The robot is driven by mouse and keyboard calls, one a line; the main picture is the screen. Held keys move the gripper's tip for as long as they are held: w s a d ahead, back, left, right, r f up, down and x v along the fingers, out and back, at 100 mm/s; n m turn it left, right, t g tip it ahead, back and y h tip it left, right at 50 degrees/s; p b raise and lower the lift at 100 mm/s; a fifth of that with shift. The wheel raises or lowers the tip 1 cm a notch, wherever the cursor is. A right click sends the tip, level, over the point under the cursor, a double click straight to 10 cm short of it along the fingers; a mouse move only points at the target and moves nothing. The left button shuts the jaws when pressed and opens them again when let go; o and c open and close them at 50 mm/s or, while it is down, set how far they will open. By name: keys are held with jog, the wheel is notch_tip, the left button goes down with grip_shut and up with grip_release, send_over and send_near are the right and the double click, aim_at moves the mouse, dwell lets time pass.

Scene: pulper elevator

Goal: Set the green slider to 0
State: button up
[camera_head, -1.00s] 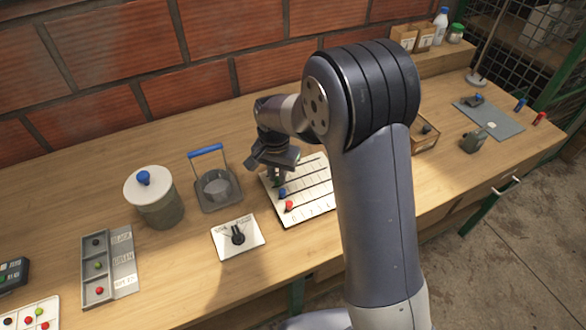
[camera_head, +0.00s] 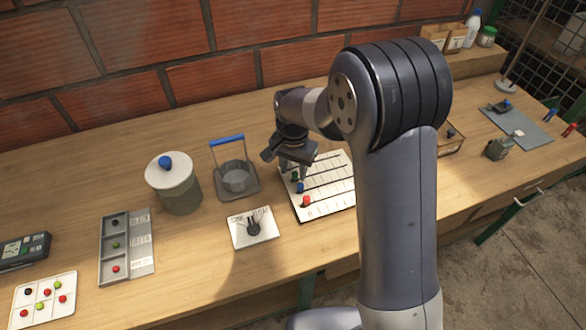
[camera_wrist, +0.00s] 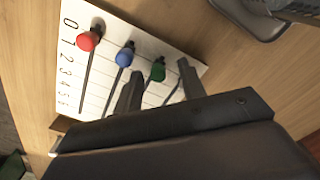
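The white slider board (camera_head: 335,208) lies on the bench and also fills the upper left of the wrist view (camera_wrist: 100,15). It has a scale from 0 to 6 and red (camera_wrist: 88,40), blue (camera_wrist: 125,56) and green (camera_wrist: 157,70) knobs. All three knobs sit near the 0 end, roughly in line; the exact mark of the green one cannot be read. My gripper (camera_wrist: 160,67) is open, with one finger on each side of the green knob. A gap shows beside the knob; contact cannot be told. In the head view, my gripper (camera_head: 294,172) is low over the board's far left corner.
A grey holder with a blue handle (camera_head: 228,140) and a lidded jar (camera_head: 175,185) stand left of the board. A dial plate (camera_head: 253,228) lies in front of the holder. A wooden box (camera_head: 452,138) is to the right, partly behind my arm.

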aim_at(293, 173)
notch_tip(293, 173, up, 10)
jog(key=shift+r, duration=0.15)
dwell(0.4)
notch_tip(293, 173, down, 10)
jog(key=shift+f, duration=0.2)
jog(key=d, duration=0.1)
jog(key=w+d, duration=0.1)
jog(key=d, duration=0.1)
jog(key=shift+w+d+f, duration=0.1)
jog(key=shift+w+f, duration=0.1)
jog(key=shift+w+d, duration=0.25)
jog(key=shift+d, duration=0.35)
jog(key=shift+a, duration=0.1)
